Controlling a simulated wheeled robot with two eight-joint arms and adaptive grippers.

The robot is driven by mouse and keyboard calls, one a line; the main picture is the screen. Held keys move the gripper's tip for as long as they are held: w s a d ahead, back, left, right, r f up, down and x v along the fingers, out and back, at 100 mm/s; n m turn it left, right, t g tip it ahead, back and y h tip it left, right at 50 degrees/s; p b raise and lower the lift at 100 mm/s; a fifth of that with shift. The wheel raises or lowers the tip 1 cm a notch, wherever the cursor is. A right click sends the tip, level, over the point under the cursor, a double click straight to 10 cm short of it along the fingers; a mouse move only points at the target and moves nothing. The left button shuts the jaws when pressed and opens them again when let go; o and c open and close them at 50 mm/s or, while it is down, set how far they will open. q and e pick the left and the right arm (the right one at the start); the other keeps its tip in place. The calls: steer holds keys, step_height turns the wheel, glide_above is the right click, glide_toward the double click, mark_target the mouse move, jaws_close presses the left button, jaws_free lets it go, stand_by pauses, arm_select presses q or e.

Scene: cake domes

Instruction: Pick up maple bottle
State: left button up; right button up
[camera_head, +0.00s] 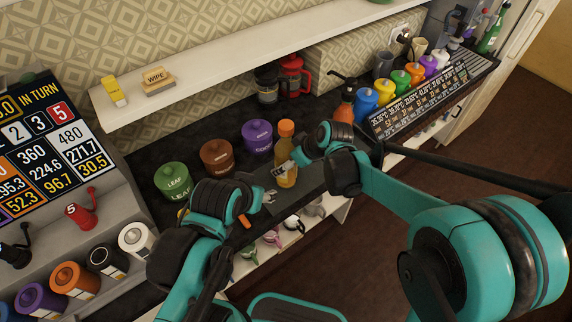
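A bottle with an orange cap and amber body, which looks like the maple bottle (287,146), stands upright on the dark counter near its front edge. My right gripper (284,168) is at the bottle's middle, with its pale fingers overlapping the bottle's body. Whether the fingers close on it or only lie beside it cannot be told. My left gripper (268,197) is lower and to the left of the bottle, near the counter's front edge, apart from it. Its fingers are small and their opening is unclear.
An orange pump bottle (345,104) and several colored jars stand to the right. A white shelf (230,62) runs above. Cups (272,238) sit below the counter.

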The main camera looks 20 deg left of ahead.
steer(key=shift+x, duration=1.1)
steer(key=shift+r, duration=0.2)
steer(key=shift+d, duration=0.1)
steer(key=c, duration=1.5)
steer(key=shift+c, duration=0.2)
